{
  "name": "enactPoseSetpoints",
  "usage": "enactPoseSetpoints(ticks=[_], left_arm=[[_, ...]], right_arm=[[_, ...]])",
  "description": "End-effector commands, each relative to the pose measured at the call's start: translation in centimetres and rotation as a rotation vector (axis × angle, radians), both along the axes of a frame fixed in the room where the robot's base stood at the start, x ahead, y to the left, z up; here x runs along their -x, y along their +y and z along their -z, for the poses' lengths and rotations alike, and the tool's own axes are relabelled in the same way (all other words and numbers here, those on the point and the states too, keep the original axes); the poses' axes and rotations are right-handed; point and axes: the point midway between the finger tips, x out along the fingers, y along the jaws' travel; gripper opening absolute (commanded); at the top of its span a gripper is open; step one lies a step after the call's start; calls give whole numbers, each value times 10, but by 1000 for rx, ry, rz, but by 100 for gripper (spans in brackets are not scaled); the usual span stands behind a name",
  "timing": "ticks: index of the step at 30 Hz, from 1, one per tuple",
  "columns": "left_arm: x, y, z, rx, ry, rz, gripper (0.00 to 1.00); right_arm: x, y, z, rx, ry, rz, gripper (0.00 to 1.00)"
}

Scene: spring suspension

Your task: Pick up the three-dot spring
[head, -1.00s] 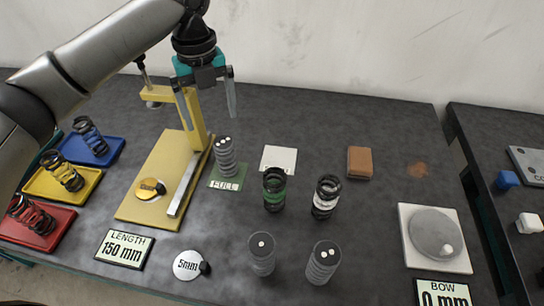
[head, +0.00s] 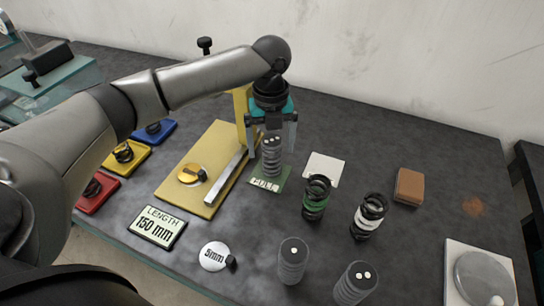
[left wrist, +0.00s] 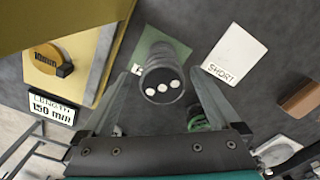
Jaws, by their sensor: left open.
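The three-dot spring (head: 271,160) is a grey coil standing upright on the green FULL card (head: 258,184). In the left wrist view its dark top with three white dots (left wrist: 163,88) lies between the fingers. My left gripper (head: 271,146) is above it, open, with one finger on each side of the spring's upper part. In the left wrist view the open left gripper (left wrist: 166,82) is around the spring; I cannot tell whether either finger touches it. My right gripper is not in view.
The yellow gauge stand (head: 203,168) is close on the left of the spring. The white SHORT card (head: 324,168), green-banded spring (head: 316,198) and white-banded spring (head: 369,216) are to the right. Two grey dotted springs (head: 292,261) (head: 355,284) stand in front.

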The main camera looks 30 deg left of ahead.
Motion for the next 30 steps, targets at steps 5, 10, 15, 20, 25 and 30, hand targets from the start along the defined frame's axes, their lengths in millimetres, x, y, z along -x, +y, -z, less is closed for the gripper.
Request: enactPoseSetpoints(ticks=[5,10,15,20,25,30], left_arm=[[-4,0,30,0,3,1,96],[-4,0,41,-1,1,0,96],[-4,0,40,0,0,1,94],[-4,0,40,0,0,1,76],[-4,0,40,0,0,1,57],[-4,0,40,0,0,1,38]], right_arm=[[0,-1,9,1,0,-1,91],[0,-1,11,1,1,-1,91],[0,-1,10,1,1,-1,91],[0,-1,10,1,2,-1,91],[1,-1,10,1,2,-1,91],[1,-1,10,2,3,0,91]])
